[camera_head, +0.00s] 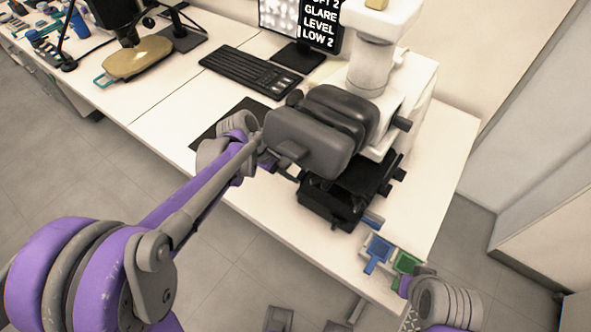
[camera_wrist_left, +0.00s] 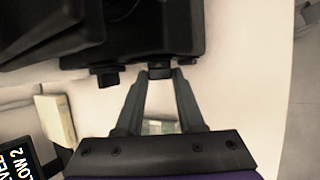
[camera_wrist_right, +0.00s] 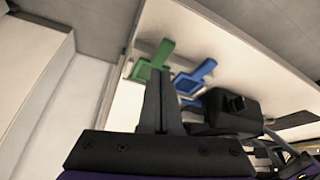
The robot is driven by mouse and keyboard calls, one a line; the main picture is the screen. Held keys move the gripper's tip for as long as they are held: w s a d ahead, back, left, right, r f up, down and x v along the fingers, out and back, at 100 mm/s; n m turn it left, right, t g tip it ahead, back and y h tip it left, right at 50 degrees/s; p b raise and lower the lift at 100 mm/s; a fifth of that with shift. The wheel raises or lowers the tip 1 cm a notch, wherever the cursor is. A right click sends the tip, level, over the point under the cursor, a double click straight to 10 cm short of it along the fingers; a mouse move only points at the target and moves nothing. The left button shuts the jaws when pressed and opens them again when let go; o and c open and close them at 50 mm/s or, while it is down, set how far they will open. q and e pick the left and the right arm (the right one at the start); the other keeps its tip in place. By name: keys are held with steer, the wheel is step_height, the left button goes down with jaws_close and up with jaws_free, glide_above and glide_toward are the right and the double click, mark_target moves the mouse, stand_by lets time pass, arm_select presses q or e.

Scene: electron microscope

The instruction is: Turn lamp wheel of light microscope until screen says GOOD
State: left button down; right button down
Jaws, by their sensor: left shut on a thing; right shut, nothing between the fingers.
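The light microscope (camera_head: 412,85) is white with a dark grey head and black stage. Its screen (camera_head: 318,28) stands behind it, cut off at the top. The readable lines are "GLARE", "LEVEL" and "LOW 2", with a "2" above. In the left wrist view, my left gripper (camera_wrist_left: 160,78) is shut on a small black knob (camera_wrist_left: 160,71) at the edge of the microscope's black part. I take this knob for the lamp wheel. In the head view, the microscope head hides the left fingertips. My right gripper (camera_wrist_right: 160,76) is shut and empty near the table's front right corner.
Blue (camera_head: 377,252) and green (camera_head: 407,263) paddle-shaped pieces lie by the front right corner, close to my right gripper. A black keyboard (camera_head: 250,72) lies left of the screen. A tan oval plate (camera_head: 138,58) is farther left. The table beside the microscope's right side is clear.

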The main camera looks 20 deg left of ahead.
arm_select(q)
steer(key=shift+w+d+r+g+y, duration=0.1)
steer(key=shift+w+g+y, duration=0.15)
steer(key=shift+g, duration=0.3)
steer(key=shift+w+d+g+y, duration=0.1)
steer(key=shift+g+y, duration=0.15)
steer(key=shift+g, duration=0.3)
steer(key=shift+w+n+g+y, duration=0.1)
steer(key=shift+n+g+y, duration=0.3)
steer(key=shift+g, duration=0.7)
steer(key=c, duration=0.5)
jaws_free()
steer(key=shift+r, duration=0.1)
steer(key=p+v, duration=0.1)
steer(key=v, duration=0.9)
steer(key=shift+a+r, duration=0.15)
steer(key=shift+r, duration=0.15)
